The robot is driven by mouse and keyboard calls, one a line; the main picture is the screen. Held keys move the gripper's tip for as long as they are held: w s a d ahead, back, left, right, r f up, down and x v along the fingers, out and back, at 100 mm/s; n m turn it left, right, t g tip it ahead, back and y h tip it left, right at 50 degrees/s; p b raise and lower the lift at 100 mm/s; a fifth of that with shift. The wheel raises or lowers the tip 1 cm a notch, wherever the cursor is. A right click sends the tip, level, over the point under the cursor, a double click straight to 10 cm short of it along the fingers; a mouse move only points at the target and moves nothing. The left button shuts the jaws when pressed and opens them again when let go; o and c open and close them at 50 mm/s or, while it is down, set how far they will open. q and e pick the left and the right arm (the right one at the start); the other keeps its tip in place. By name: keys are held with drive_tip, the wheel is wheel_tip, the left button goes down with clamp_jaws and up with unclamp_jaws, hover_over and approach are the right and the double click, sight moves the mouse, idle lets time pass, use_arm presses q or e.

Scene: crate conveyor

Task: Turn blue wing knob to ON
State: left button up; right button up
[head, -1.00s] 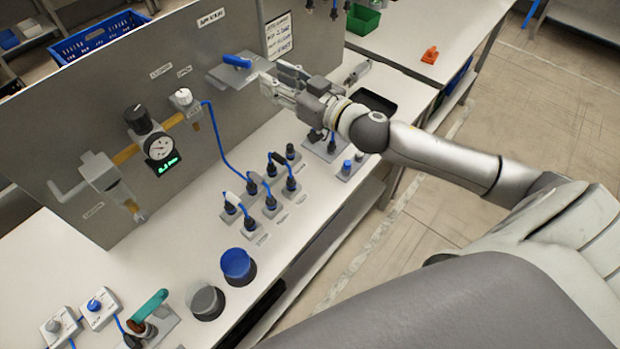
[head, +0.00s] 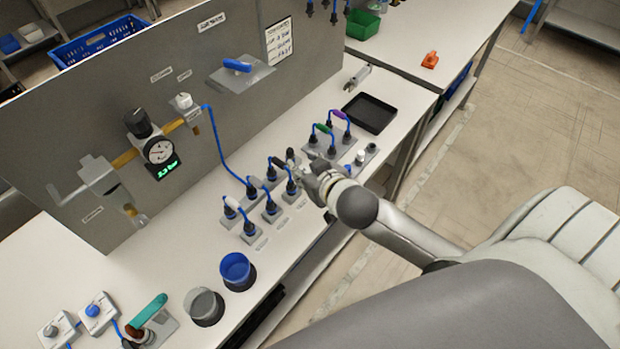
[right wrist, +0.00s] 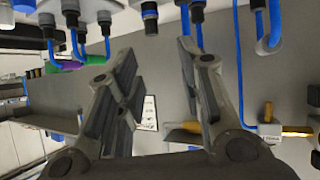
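A blue bar-shaped handle (head: 237,65) sits on a tilted grey plate (head: 250,78) on the upright panel. A round blue knob (head: 95,308) stands on a small white box at the lower left. I cannot tell for certain which one is the wing knob. Neither touches a gripper. My right gripper (head: 302,176) is low over the bench, beside the plug blocks, well below and right of the handle. In the right wrist view its two fingers (right wrist: 156,60) are apart with nothing held between them. My left gripper is out of view.
Blue-cabled plugs (head: 270,205) stand on the bench close to my right gripper. A black tray (head: 370,112), a blue cup (head: 236,268), a grey cup (head: 204,304) and a teal-handled lever (head: 148,308) also stand there. A gauge (head: 158,152) is on the panel.

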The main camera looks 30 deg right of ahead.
drive_tip(key=shift+s+a+f+g, duration=0.1)
drive_tip(key=shift+s+f+g, duration=0.5)
drive_tip(key=shift+s+f, duration=0.45)
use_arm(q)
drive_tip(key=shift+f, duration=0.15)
use_arm(e)
drive_tip(key=shift+w, duration=0.1)
